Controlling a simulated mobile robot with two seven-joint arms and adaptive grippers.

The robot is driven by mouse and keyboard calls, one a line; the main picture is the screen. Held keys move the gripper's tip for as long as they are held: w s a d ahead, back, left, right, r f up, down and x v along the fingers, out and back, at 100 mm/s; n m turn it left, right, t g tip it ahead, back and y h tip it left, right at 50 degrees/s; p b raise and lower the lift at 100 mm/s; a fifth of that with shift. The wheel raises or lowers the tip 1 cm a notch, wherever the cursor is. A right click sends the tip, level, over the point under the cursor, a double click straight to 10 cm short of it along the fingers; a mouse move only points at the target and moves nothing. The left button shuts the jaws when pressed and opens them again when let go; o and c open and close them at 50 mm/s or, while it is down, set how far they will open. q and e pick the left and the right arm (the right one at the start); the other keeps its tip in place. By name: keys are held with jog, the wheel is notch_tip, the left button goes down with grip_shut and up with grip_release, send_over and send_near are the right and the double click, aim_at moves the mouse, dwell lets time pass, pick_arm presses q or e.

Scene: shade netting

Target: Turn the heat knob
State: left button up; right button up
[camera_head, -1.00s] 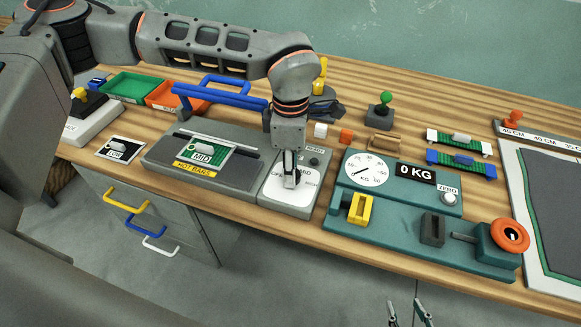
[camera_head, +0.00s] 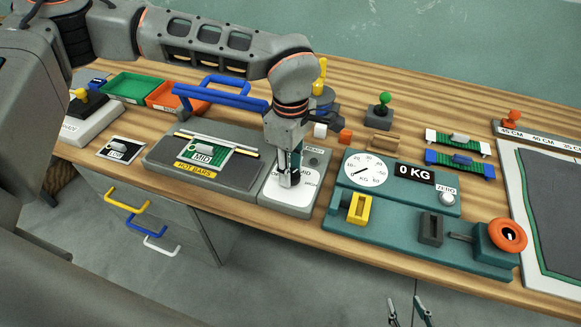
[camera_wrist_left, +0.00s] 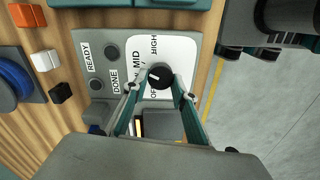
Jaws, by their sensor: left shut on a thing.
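The heat knob (camera_wrist_left: 160,76) is a small black knob with a white mark, on a white dial plate (camera_wrist_left: 172,50) lettered OFF, MID and HIGH. I cannot tell exactly which label the mark points at. My left gripper (camera_head: 289,180) points down over the grey control box (camera_head: 288,208); in the left wrist view its fingertips (camera_wrist_left: 160,78) are shut on the knob from both sides. The fingers hide part of the plate in the head view. My right gripper (camera_head: 408,312) shows only its tips at the bottom edge, apart and empty.
The grey hot-bar unit (camera_head: 168,180) with a green MID card (camera_head: 203,161) and blue handle (camera_head: 222,96) stands left of the control box. A teal weighing station (camera_head: 385,235) stands close on its right. READY (camera_wrist_left: 87,56) and DONE labels lie beside the dial.

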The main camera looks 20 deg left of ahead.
pick_arm(q)
jog(key=shift+r, duration=0.1)
jog(key=o, duration=1.1)
notch_tip(320, 180, up, 12)
jog(key=shift+s, duration=0.1)
